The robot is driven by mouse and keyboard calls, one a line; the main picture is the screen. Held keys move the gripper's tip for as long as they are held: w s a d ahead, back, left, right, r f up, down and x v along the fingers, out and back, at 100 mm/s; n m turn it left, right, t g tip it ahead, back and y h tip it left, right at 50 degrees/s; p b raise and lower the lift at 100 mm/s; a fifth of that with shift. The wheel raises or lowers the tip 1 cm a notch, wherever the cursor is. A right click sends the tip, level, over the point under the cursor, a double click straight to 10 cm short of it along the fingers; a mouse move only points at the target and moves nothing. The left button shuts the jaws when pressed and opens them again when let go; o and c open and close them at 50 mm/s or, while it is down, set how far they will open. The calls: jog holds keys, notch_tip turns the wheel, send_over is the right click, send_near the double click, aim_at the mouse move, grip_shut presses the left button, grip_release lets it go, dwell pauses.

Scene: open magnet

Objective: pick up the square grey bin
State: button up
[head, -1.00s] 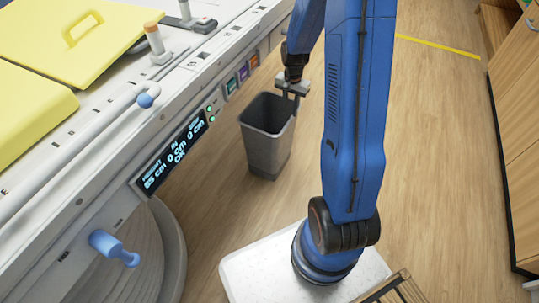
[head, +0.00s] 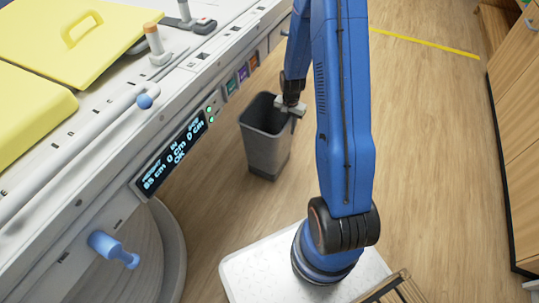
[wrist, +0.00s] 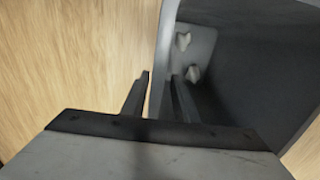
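The square grey bin (head: 266,150) stands upright on the wood floor beside the white machine, its dark open top facing up. My gripper (head: 288,112) is down at the bin's far right rim in the head view, and its fingertips are hard to see there. In the wrist view my gripper (wrist: 158,85) straddles the bin's wall (wrist: 160,72), one finger outside over the floor and one inside. The fingers are apart and look open, with no clear contact on the wall. The inside of the bin (wrist: 250,75) is dark, with two pale knobs on one wall.
The white machine (head: 115,195) with its lit display and blue knob (head: 113,249) stands close on the bin's left. Yellow pads (head: 75,35) lie on it. Wooden cabinets (head: 515,140) stand at the right.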

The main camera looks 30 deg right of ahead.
jog(key=shift+f, duration=0.35)
grip_shut()
jog(key=shift+s, duration=0.1)
dwell(1.1)
